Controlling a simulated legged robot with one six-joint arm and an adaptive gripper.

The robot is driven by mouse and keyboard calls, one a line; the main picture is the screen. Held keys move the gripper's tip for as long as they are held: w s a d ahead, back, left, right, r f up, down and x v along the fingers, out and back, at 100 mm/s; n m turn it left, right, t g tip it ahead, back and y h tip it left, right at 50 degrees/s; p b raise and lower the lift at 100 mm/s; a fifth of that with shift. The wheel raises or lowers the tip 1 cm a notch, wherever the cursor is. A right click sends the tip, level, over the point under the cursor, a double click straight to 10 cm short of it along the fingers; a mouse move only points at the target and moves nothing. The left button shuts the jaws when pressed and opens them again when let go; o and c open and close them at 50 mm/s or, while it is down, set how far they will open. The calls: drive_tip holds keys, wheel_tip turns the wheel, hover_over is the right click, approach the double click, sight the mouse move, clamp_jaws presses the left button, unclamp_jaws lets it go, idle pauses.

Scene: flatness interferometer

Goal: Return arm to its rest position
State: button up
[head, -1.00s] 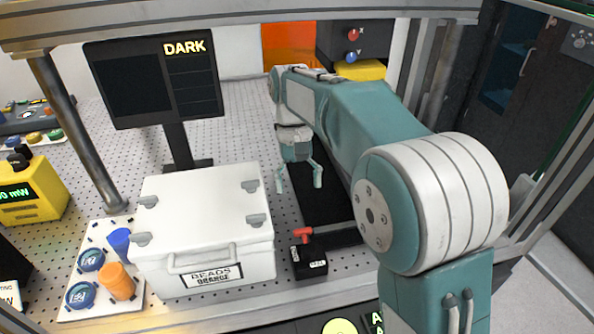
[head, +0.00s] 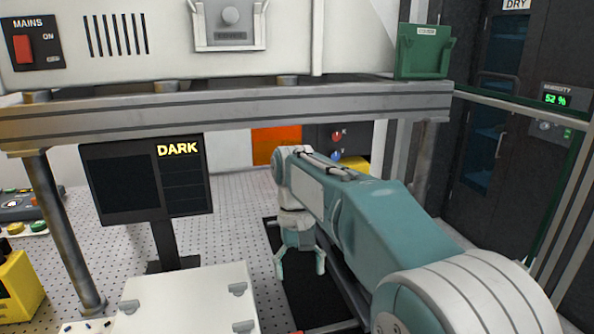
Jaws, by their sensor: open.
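My gripper (head: 299,268) shows in the head view below the middle of the picture, at the end of my teal and white arm. Its two fingers point down and are spread apart, with nothing between them. It hangs above a dark strip (head: 308,296) on the perforated bench (head: 222,213). The arm reaches from the lower right toward the back of the bench. I cannot tell the exact height of the fingertips above the strip.
A white lidded case (head: 185,298) stands left of the gripper. Behind it is a monitor (head: 145,185) reading DARK. A grey metal beam (head: 225,118) crosses above the bench, on posts. A box with red and blue knobs (head: 337,142) stands at the back.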

drive_tip(key=s+d+r+m+t+y, duration=0.15)
drive_tip(key=s+d+t, duration=0.35)
drive_tip(key=s+d, duration=0.5)
drive_tip(key=s+d+f+m+t, duration=0.1)
drive_tip(key=s+d+f+t, duration=0.3)
drive_tip(key=s, duration=0.5)
drive_tip(key=shift+s+d+f+h, duration=0.35)
drive_tip(key=shift+d+h, duration=0.1)
drive_tip(key=shift+d, duration=0.35)
